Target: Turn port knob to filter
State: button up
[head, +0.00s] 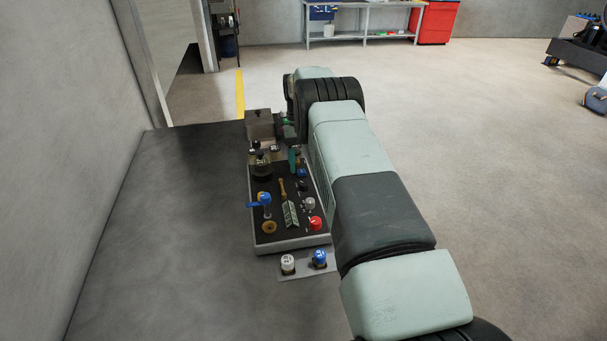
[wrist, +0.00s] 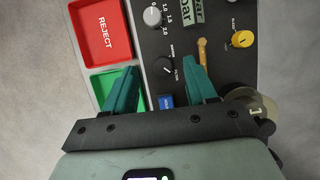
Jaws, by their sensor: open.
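A black round knob (head: 302,186) sits on the dark panel, and in the wrist view the knob (wrist: 163,67) lies between my fingers. Small white lettering stands on either side of it. The label on its right seems to read FILTER, but is too small to be sure. Which way the knob's mark points cannot be told clearly. My gripper (wrist: 162,72) is open, its two teal fingers apart on either side of the knob. Whether they reach down to the knob's height cannot be told. In the head view my arm hides most of the gripper.
A grey knob with a number scale (wrist: 152,15), a wooden handle (wrist: 202,52), a yellow knob (wrist: 242,39) and a blue block (wrist: 166,101) surround it. A red REJECT tray (wrist: 105,28) and a green tray (wrist: 103,82) lie left. A red knob (head: 315,222) is near the panel's front.

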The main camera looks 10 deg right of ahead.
jog(key=shift+r, duration=1.9)
notch_tip(320, 180, up, 16)
jog(key=t, duration=0.3)
send_over(303, 182)
jog(key=s+a, duration=0.1)
jog(key=s, duration=0.2)
jog(key=s+a+r+t, duration=0.1)
jog(key=s+r+t, duration=0.1)
jog(key=s+r, duration=0.85)
jog(key=s+a+r+t, duration=0.1)
jog(key=s+r, duration=0.2)
jog(key=s, duration=0.3)
jog(key=s+r+t, duration=0.2)
jog(key=s+r, duration=0.2)
jog(key=s, duration=0.3)
jog(key=s+f+t, duration=0.1)
jog(key=s+f, duration=0.1)
jog(key=s, duration=0.4)
jog(key=s+f+t, duration=0.1)
jog(key=s+f, duration=0.1)
jog(key=s, duration=0.5)
jog(key=shift+f+n, duration=0.3)
